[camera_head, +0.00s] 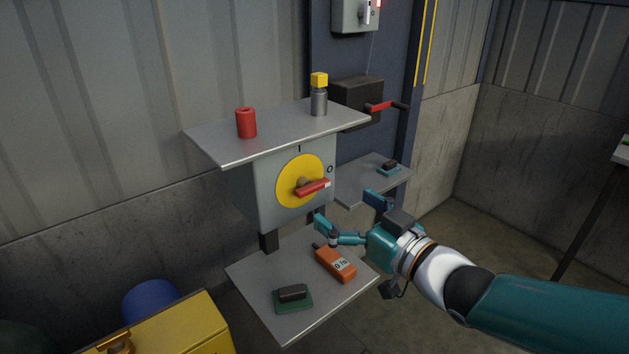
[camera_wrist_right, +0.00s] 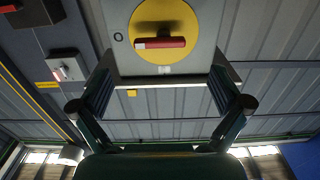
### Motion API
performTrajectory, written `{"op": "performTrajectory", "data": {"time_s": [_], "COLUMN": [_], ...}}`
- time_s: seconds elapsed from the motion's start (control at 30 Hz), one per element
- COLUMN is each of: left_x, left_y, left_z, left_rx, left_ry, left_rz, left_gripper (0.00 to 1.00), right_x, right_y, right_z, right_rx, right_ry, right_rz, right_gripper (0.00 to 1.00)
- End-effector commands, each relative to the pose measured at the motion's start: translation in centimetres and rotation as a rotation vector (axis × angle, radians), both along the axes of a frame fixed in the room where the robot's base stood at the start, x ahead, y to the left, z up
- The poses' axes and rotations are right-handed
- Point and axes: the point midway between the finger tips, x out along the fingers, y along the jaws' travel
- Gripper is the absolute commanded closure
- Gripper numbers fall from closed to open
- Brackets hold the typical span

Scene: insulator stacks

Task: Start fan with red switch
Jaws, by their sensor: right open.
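The red switch handle (camera_head: 313,188) sits on a yellow round plate (camera_head: 289,170) on the front of a grey box (camera_head: 250,195). A mark like "I" is above the plate and an "O" at its right. The handle points right, towards the "O" side. The handle (camera_wrist_right: 165,43) and plate (camera_wrist_right: 150,15) also show in the right wrist view, beyond the fingers. My right gripper (camera_head: 345,210) is open and empty, below and right of the handle, apart from it; its spread fingers frame the lower wrist view (camera_wrist_right: 163,75). My left gripper is not in view. No fan can be made out.
A shelf (camera_head: 215,145) above the box holds a red cylinder (camera_head: 246,123) and a yellow-capped grey bottle (camera_head: 319,95). A lower shelf (camera_head: 255,268) holds an orange meter (camera_head: 335,264) and a dark block (camera_head: 292,293). Right of the box are a side shelf (camera_head: 365,182) and a red-handled crank box (camera_head: 357,97).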

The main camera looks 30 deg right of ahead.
Motion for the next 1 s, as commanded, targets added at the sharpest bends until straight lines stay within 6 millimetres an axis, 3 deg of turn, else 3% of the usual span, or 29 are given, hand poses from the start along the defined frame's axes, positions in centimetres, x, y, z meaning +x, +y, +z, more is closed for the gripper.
{"op": "performTrajectory", "data": {"time_s": [0.2, 0.4, 0.87, 1.0], "left_x": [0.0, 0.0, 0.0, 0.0], "left_y": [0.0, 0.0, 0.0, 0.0], "left_z": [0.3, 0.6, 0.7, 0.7], "left_rx": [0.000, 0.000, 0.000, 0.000], "left_ry": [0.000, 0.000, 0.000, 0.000], "left_rz": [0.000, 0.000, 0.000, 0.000], "left_gripper": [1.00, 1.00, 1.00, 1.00], "right_x": [4.7, 7.4, 8.5, 8.5], "right_y": [0.5, 0.6, 0.7, 0.7], "right_z": [0.0, 0.0, 0.0, 0.0], "right_rx": [0.002, 0.000, -0.001, -0.001], "right_ry": [0.001, 0.000, -0.002, -0.002], "right_rz": [0.005, 0.002, 0.001, 0.001], "right_gripper": [0.00, 0.00, 0.00, 0.23]}}
